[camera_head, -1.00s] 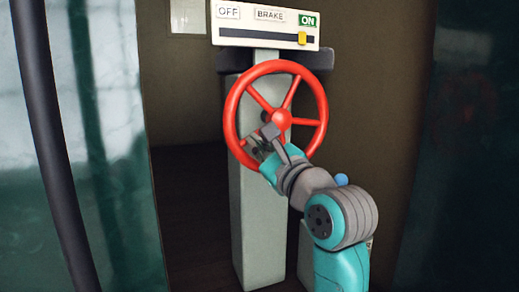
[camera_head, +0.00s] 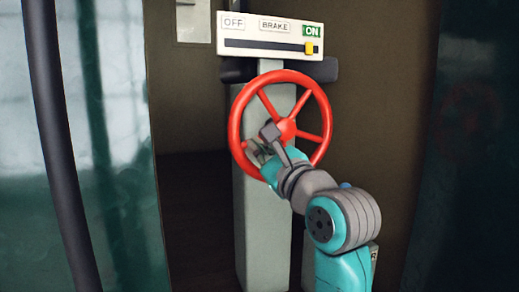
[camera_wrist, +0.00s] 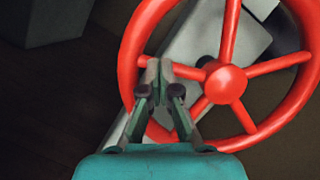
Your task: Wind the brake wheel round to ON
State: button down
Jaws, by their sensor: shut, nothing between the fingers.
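The red brake wheel (camera_head: 237,112) faces me on a pale post, its spokes and hub clear of cover except on the left. In the wrist view its rim (camera_wrist: 134,48) fills the upper right. My gripper (camera_head: 257,149) is shut and empty at the wheel's lower left, inside the rim. In the wrist view my gripper (camera_wrist: 160,66) has its fingertips together left of the hub, over or against a spoke; contact is unclear. The brake indicator panel (camera_head: 256,28) shows a yellow slider (camera_head: 309,47) near the slot's right end, just below the green ON label (camera_head: 312,30).
The pale post (camera_head: 262,230) stands under the wheel. A dark pole (camera_head: 55,150) and a glossy green panel (camera_head: 110,150) are on the left. Another dark green panel (camera_head: 470,150) is on the right. The dark floor (camera_head: 195,230) left of the post looks clear.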

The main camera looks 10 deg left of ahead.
jog(key=shift+s+a+r, duration=0.1)
jog(key=shift+a+r, duration=0.1)
jog(key=shift+r, duration=0.6)
jog(key=shift+s+a+r, duration=0.1)
jog(key=shift+a+r, duration=0.05)
jog(key=shift+r, duration=0.6)
dwell(2.5)
